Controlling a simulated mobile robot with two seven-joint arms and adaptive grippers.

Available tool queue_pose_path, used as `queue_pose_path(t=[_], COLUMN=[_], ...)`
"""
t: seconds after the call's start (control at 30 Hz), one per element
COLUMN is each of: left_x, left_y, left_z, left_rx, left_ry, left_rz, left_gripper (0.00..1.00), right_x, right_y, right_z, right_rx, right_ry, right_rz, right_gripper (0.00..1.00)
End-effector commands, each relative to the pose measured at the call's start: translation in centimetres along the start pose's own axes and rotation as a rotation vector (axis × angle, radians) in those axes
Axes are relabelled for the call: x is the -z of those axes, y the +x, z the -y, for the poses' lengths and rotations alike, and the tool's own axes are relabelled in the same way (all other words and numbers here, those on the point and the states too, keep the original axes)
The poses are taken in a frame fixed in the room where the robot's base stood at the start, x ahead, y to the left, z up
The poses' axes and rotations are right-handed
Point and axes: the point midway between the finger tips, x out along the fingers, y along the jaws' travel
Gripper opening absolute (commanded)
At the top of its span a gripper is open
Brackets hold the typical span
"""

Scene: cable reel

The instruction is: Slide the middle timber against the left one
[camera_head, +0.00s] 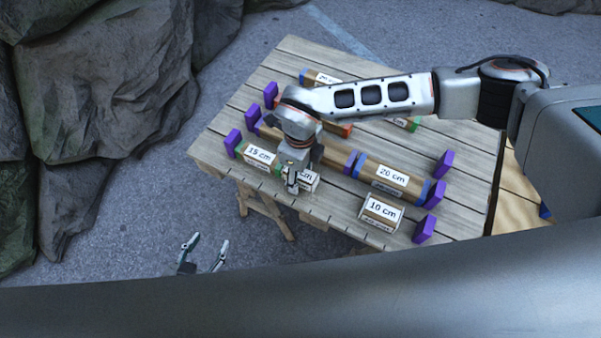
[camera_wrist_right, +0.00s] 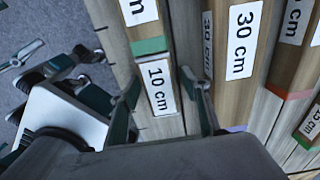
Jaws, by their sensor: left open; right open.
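The front row on the table has a 15 cm timber (camera_head: 246,153) at the left, a 10 cm middle timber (camera_head: 313,184) and another 10 cm timber (camera_head: 381,213) at the right. My right gripper (camera_head: 293,183) is over the middle timber and partly hides it. In the wrist view, the open fingers of my right gripper (camera_wrist_right: 163,103) stand on either side of the middle timber (camera_wrist_right: 163,119). Its end is at the green end of the left timber (camera_wrist_right: 150,46); I cannot tell whether they touch. My left gripper (camera_head: 204,254) is open and empty, low left, off the table.
Purple blocks (camera_head: 233,141) (camera_head: 424,229) stand at the row ends. Behind lies a row with a 30 cm timber (camera_wrist_right: 230,84) and a blue-ended 20 cm timber (camera_head: 392,177). Bare table top lies between the middle and right timbers. Rocks (camera_head: 100,80) rise at the left.

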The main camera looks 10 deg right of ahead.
Motion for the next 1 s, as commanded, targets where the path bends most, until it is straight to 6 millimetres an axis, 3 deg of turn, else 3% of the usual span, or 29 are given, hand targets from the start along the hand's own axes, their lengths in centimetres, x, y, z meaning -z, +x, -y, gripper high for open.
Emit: queue_pose_path(t=[0.27, 0.7, 1.0], left_x=[0.0, 0.0, 0.0], left_y=[0.0, 0.0, 0.0], left_z=[0.0, 0.0, 0.0], left_rx=[0.000, 0.000, 0.000], left_ry=[0.001, 0.000, 0.000], left_rz=[0.000, 0.000, 0.000], left_gripper=[0.47, 0.47, 0.47], right_x=[-0.1, 0.0, 0.0], right_y=[-2.3, -10.4, -12.0], right_z=[0.1, 0.1, 0.0], right_rx=[0.002, 0.001, 0.000], right_ry=[0.000, 0.000, 0.000], right_rz=[0.003, 0.001, 0.000], right_gripper=[0.47, 0.47, 0.47])
